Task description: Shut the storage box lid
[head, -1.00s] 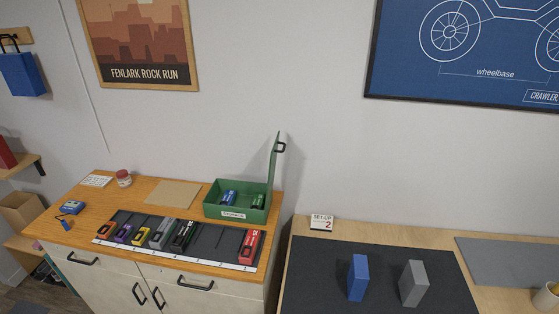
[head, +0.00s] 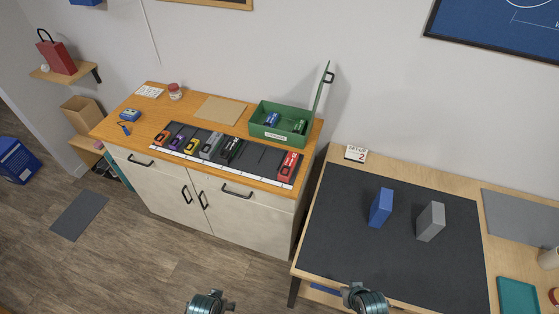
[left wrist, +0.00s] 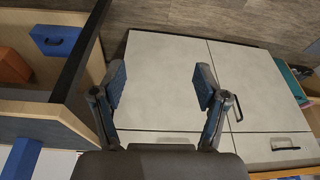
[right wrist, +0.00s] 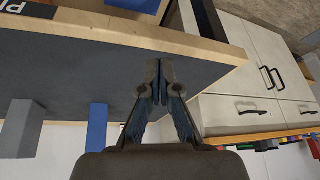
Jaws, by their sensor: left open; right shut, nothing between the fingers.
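The green storage box (head: 262,137) stands at the back right corner of the wooden cabinet top in the head view. A blue item (head: 271,119) and a green item (head: 299,127) lie inside. My left gripper (left wrist: 160,85) is open and empty, with the cabinet doors beyond it. My right gripper (right wrist: 160,72) is shut and empty, near the edge of the dark-matted table. Both are well away from the box.
A row of coloured packs (head: 232,149) lies on a dark tray in front of the box. The table (head: 322,172) at the right holds a blue block (head: 381,207) and a grey block (head: 431,222). A gap separates cabinet and table.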

